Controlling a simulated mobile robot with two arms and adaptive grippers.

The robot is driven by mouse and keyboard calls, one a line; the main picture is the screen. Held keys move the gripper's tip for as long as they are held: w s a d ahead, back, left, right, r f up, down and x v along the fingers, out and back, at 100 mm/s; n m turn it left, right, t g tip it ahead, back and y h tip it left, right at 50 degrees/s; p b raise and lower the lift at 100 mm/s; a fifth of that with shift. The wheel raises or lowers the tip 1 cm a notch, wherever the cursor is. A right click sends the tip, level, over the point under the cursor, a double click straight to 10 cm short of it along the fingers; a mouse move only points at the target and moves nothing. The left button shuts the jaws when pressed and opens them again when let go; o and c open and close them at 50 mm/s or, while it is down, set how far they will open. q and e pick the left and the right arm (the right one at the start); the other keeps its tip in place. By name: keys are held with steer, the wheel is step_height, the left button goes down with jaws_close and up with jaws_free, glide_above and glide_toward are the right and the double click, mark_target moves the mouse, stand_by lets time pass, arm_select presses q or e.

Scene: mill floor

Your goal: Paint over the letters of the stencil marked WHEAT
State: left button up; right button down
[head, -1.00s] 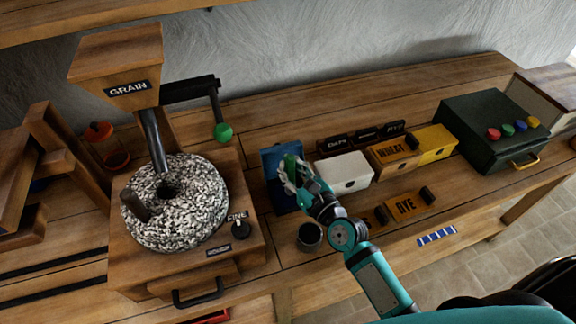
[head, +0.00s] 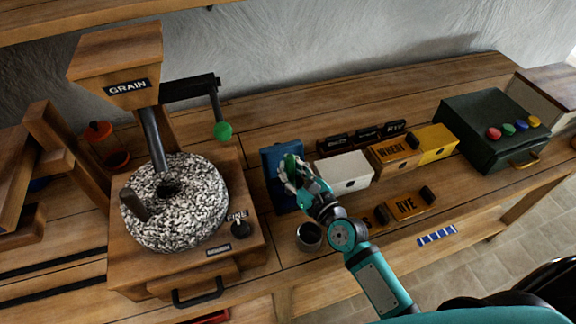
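The stencil marked WHEAT (head: 392,149) is a brown plate with dark letters, lying on the tan box in the middle of a row of boxes. My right gripper (head: 291,174) is at the blue tray (head: 271,163), left of the white box and well left of the stencil. A small dark green thing (head: 290,160) shows at its fingers; the fingers cover much of it, and whether they grip it is unclear. The stencil marked RYE (head: 407,205) lies on the bench in front. Another stencil beside it is mostly hidden by my arm. My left gripper is out of view.
A white box (head: 343,169) and a yellow box (head: 436,144) flank the tan one. A small round cup (head: 309,236) stands in front of the tray. A stone mill (head: 176,202) fills the left. A dark green box (head: 491,123) with coloured knobs stands right.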

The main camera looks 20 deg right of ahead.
steer(key=shift+f+b, duration=0.3)
steer(key=shift+f, duration=0.1)
steer(key=shift+f, duration=0.15)
stand_by(0.9)
step_height(320, 180, up, 7)
steer(key=p, duration=0.7)
steer(key=shift+r, duration=0.2)
steer(key=shift+f, duration=0.1)
stand_by(0.5)
